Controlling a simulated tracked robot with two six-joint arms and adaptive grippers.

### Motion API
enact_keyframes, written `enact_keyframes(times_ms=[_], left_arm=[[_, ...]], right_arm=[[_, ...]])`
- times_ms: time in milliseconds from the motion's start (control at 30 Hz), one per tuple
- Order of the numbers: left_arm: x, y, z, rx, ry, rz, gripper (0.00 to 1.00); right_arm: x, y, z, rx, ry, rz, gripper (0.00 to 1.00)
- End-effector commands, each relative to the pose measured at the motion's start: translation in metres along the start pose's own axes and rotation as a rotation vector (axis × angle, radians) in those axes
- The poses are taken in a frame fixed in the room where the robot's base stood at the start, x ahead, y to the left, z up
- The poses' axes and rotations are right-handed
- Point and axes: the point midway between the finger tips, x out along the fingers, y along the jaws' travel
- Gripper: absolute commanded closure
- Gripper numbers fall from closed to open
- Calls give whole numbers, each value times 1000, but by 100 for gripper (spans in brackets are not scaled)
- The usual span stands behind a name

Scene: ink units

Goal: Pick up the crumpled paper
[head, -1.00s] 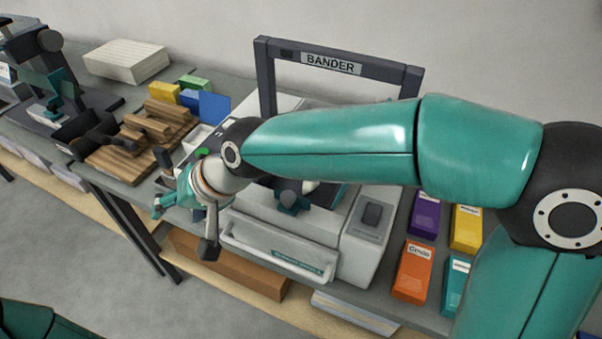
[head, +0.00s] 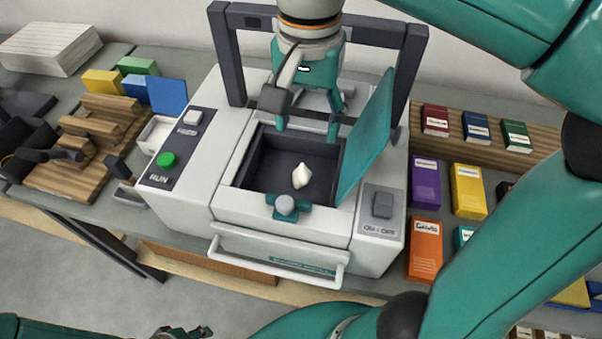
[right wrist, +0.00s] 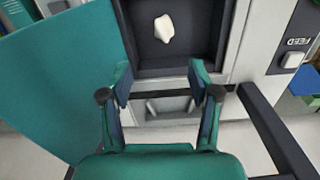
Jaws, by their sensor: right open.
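The crumpled paper (head: 301,176) is a small off-white lump lying on the floor of the dark open compartment (head: 262,180) in the banding machine. It also shows in the right wrist view (right wrist: 164,29), ahead of the fingertips. My right gripper (head: 308,130) points down over the back of the compartment, open and empty, apart from the paper. Its two teal fingers stand wide apart in the right wrist view (right wrist: 160,76). A bit of my left gripper (head: 182,332) shows at the bottom edge of the head view, far from the paper; its jaws are unclear.
The teal lid (head: 368,135) stands open along the compartment's right side. A dark frame (head: 226,60) arches over the machine behind. A teal latch with a grey knob (head: 286,204) sits at the compartment's front. Coloured boxes (head: 425,250) lie to the right, wooden blocks (head: 98,130) to the left.

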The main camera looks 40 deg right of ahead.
Motion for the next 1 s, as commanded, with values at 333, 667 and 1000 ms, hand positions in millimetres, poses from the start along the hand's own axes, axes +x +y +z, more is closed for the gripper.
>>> enact_keyframes(times_ms=[333, 667, 1000], left_arm=[[14, -5, 0, 0, 0, 0, 60], [16, -6, 0, 0, 0, 0, 60], [19, -7, 0, 0, 1, 0, 60]], right_arm=[[64, 0, 0, 0, -1, 1, 39], [90, -4, -1, 0, -2, 3, 39], [121, -7, -2, -1, -1, -1, 39]])
